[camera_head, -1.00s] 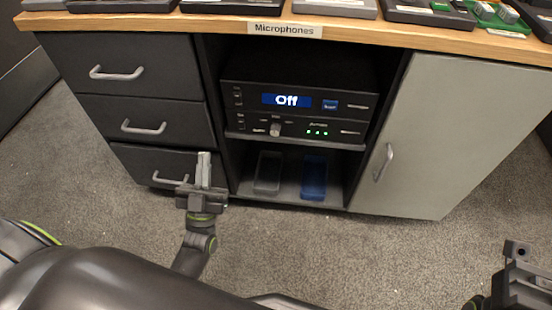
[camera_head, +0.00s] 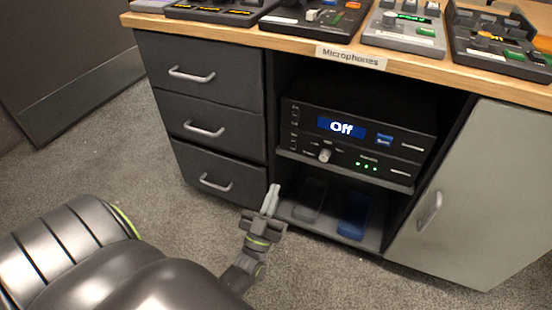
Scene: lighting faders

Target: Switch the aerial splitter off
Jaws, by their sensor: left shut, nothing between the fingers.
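A black rack unit (camera_head: 317,109) with a blue display reading "Off" and a blue button sits in the desk's open bay. Directly below it is a second slim black unit (camera_head: 400,168) with a silver knob (camera_head: 324,155) and several lit green lights. Its small labels are too blurred to read, so I cannot tell which unit is named aerial splitter. My left gripper (camera_head: 273,191) is shut and empty, pointing up in front of the bay's lower left corner, below and left of the knob and apart from both units. My right gripper is out of view.
Left of the bay are drawers with handles (camera_head: 205,130); right is a grey door (camera_head: 490,200). A dark tray (camera_head: 309,199) and a blue tray (camera_head: 353,215) lie on the bay's bottom shelf. Control consoles (camera_head: 404,30) stand on the wooden desktop. Carpet in front is clear.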

